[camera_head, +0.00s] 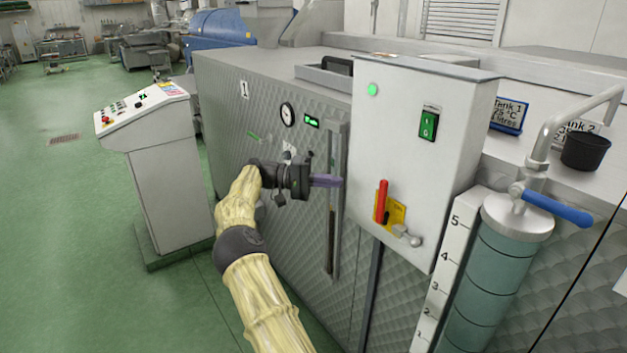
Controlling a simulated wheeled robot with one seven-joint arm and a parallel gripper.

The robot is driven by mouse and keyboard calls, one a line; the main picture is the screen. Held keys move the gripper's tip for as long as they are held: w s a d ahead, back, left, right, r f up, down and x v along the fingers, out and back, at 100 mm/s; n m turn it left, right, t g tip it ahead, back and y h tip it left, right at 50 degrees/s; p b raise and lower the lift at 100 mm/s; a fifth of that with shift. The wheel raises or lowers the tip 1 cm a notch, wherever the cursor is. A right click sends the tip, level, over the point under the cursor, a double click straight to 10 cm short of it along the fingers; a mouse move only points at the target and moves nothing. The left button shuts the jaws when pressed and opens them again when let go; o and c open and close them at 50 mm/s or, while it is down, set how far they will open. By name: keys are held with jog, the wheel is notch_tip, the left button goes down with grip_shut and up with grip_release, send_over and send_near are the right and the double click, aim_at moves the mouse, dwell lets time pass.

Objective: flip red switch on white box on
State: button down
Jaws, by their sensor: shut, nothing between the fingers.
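The white box (400,150) is mounted at the front of the quilted metal machine, right of centre. Its red switch (381,202) is a lever with the handle standing upright on a yellow plate (397,214), low on the box's front face. A grey metal knob or padlock-like part (407,236) sits below and right of it. A green lamp (372,89) glows at the box's upper left. My gripper (341,181) is shut and empty, its purple fingers pointing right toward the box's left edge. It is left of the red switch and appears apart from it.
A green rocker switch (428,124) is at the box's upper right. A vertical sight gauge (334,200) and a dial (287,115) are near my gripper. A cylinder with a blue-handled valve (558,207) stands right.

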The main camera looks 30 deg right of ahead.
jog(key=v, duration=0.3)
jog(key=shift+w+a+f+p, duration=0.1)
jog(key=shift+w+a+p, duration=0.05)
jog(key=shift+w+p, duration=0.15)
dwell(0.5)
